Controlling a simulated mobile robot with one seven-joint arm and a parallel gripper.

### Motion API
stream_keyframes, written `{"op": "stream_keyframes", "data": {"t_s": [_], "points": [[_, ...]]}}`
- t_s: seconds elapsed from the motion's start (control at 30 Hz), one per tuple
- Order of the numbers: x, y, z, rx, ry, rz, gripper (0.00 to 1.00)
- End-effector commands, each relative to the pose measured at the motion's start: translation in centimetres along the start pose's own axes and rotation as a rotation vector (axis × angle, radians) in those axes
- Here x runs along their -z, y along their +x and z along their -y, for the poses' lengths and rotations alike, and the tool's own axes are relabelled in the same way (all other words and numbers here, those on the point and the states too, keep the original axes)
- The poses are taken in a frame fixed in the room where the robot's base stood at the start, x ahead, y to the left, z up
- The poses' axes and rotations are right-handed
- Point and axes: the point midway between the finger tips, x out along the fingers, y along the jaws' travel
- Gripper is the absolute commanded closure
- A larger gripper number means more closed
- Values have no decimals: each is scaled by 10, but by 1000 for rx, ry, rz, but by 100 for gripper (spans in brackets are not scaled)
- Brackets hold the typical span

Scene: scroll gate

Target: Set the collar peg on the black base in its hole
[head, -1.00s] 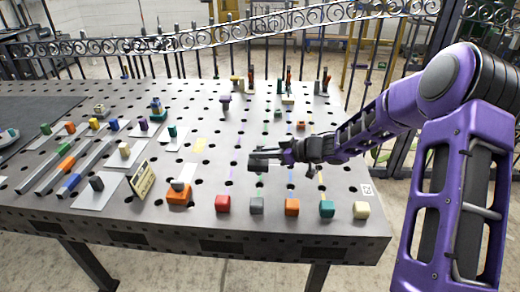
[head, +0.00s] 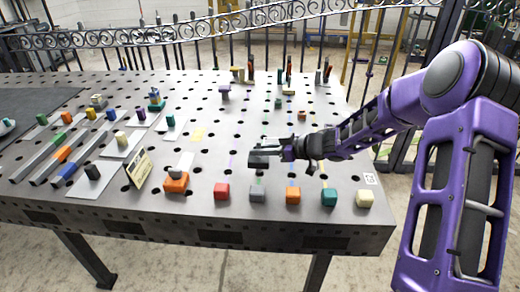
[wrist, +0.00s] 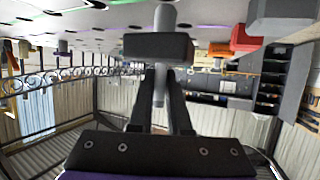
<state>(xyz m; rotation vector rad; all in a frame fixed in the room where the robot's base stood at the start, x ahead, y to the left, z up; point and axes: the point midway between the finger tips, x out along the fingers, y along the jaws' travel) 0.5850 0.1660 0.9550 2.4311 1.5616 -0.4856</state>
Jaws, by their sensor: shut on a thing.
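My gripper (head: 281,149) reaches in from the right above the table. In the wrist view its two black fingers (wrist: 160,105) are shut on a light grey peg (wrist: 163,85). A black block (wrist: 158,47) sits around or against this peg, just beyond the fingertips. The peg's other end shows past the block, towards the table, which appears at the top of that view. In the head view the black block (head: 259,163) is at the left end of my gripper, low over the table. Whether it touches the table, and which hole is under it, I cannot tell.
The grey table (head: 230,130) has many round holes. A row of coloured blocks, red (head: 221,191) to cream (head: 364,198), lines the front edge. An orange block (head: 176,183) with a grey piece on top and a yellow sign (head: 138,169) stand left. Several small pieces stand at the back.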

Motion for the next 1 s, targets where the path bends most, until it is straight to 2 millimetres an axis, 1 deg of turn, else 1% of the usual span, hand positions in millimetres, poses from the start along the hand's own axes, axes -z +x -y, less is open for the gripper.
{"op": "stream_keyframes", "data": {"t_s": [0.57,1.0], "points": [[-2,-1,0,1,-1,-2,100],[-12,3,0,0,0,-3,100]]}}
